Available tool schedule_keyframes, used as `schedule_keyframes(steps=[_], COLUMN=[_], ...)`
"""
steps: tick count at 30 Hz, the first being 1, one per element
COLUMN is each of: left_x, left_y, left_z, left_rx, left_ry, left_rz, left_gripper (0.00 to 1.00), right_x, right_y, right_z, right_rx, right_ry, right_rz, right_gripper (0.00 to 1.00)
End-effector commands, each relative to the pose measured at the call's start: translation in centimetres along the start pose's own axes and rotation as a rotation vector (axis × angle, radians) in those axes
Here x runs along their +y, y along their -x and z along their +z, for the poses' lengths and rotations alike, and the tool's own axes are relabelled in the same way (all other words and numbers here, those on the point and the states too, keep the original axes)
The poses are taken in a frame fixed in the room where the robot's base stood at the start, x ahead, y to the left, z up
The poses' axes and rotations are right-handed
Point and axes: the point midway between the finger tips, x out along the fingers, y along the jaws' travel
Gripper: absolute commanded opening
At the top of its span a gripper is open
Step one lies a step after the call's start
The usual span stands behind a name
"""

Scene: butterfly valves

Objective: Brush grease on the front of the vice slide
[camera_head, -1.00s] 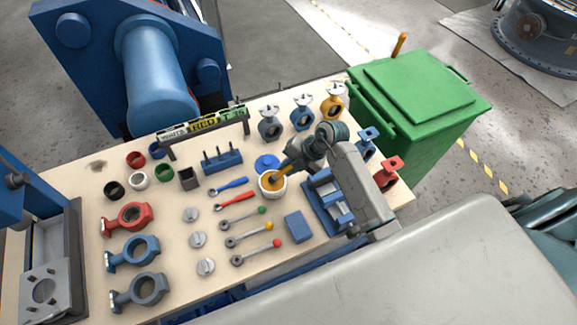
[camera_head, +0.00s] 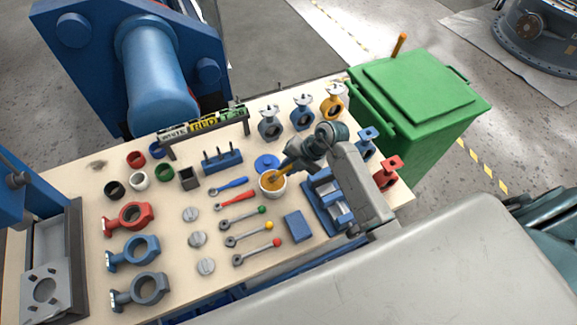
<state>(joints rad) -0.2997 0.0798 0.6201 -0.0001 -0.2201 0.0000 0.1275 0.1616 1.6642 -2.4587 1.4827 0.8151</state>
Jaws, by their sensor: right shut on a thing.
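The blue vice (camera_head: 325,197) stands on the right part of the workbench, partly hidden behind my right arm. Its grey slide shows only in part. A white pot of orange-brown grease (camera_head: 272,186) stands to the left of the vice. My right gripper (camera_head: 291,166) is shut on a brush (camera_head: 281,175) with an orange-brown handle or bristles. The brush slants down into the pot, and its tip is hidden in or over the grease. My left gripper is not in view.
A blue lid (camera_head: 267,162) lies behind the pot. Wrenches (camera_head: 250,228), valve bodies (camera_head: 134,252) and discs (camera_head: 197,239) fill the bench's left and middle. Assembled valves (camera_head: 303,108) stand at the back. A blue block (camera_head: 298,226) lies left of the vice. A green bin (camera_head: 420,95) stands beyond.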

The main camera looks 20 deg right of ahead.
Motion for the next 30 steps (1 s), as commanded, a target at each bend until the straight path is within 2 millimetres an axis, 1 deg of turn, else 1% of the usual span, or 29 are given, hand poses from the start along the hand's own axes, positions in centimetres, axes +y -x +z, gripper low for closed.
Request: schedule_keyframes(steps=[8,17,30], left_x=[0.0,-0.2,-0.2], left_y=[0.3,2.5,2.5], left_z=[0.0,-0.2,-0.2], left_rx=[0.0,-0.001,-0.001], left_ry=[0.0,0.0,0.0], left_rz=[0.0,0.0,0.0], left_gripper=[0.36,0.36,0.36], right_x=[0.1,1.4,3.1], right_y=[0.2,2.2,4.8], right_z=[-0.1,-0.4,-0.9], right_rx=[0.002,0.001,0.0], right_ry=[-0.002,-0.001,0.001], right_rz=[-0.003,-0.002,-0.001], right_gripper=[0.0,0.0,0.0])
